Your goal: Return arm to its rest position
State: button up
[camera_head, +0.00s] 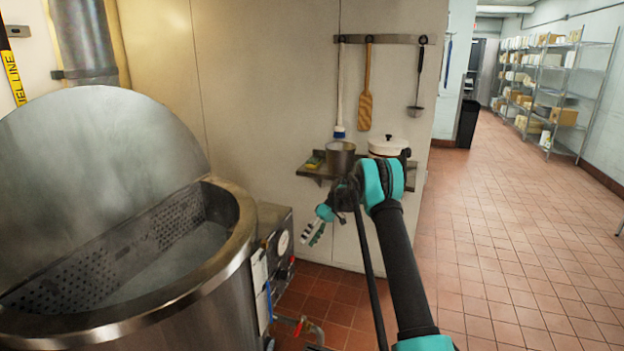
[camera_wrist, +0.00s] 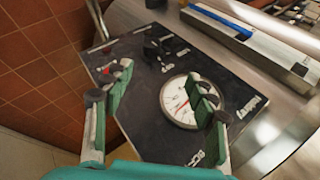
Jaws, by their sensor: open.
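My arm reaches up from the lower right in the head view and bends over at its top. My gripper (camera_head: 306,231) hangs from it, tilted down and left, beside the kettle's control box. In the wrist view my gripper (camera_wrist: 157,92) has its two green-padded fingers spread apart with nothing between them. Past the fingers is the black control panel (camera_wrist: 140,115) with a round dial gauge (camera_wrist: 181,101) and small knobs. I cannot tell how far the fingertips are from the panel.
The large steel kettle (camera_head: 225,262) with its lid (camera_head: 100,150) raised fills the left. A wall shelf (camera_head: 315,172) holding a metal pot (camera_head: 340,158) and a white lidded pot (camera_head: 387,146) is behind my arm. Tiled floor (camera_head: 500,270) is open at right, with racks (camera_head: 560,90) beyond.

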jog(key=s+d+r+m+t+h, duration=0.25)
jog(key=s+d+r, duration=0.3)
jog(key=s, duration=0.35)
jog(key=s+d+r+m+t+h, duration=0.1)
jog(key=s+d+r+m+t, duration=0.2)
jog(key=s+d+r, duration=0.35)
jog(key=s+d+f+m+t+h, duration=0.1)
jog(key=s+d, duration=0.2)
jog(key=s, duration=0.6)
jog(key=s+d+f+m+t+h, duration=0.1)
jog(key=s+d+m, duration=0.1)
jog(key=s, duration=0.8)
jog(key=s+d+f+m+t+h, duration=0.1)
jog(key=s+d, duration=0.3)
jog(key=s, duration=0.5)
jog(key=shift+s+t, duration=0.35)
jog(key=shift+f, duration=0.1)
jog(key=shift+c, duration=0.6)
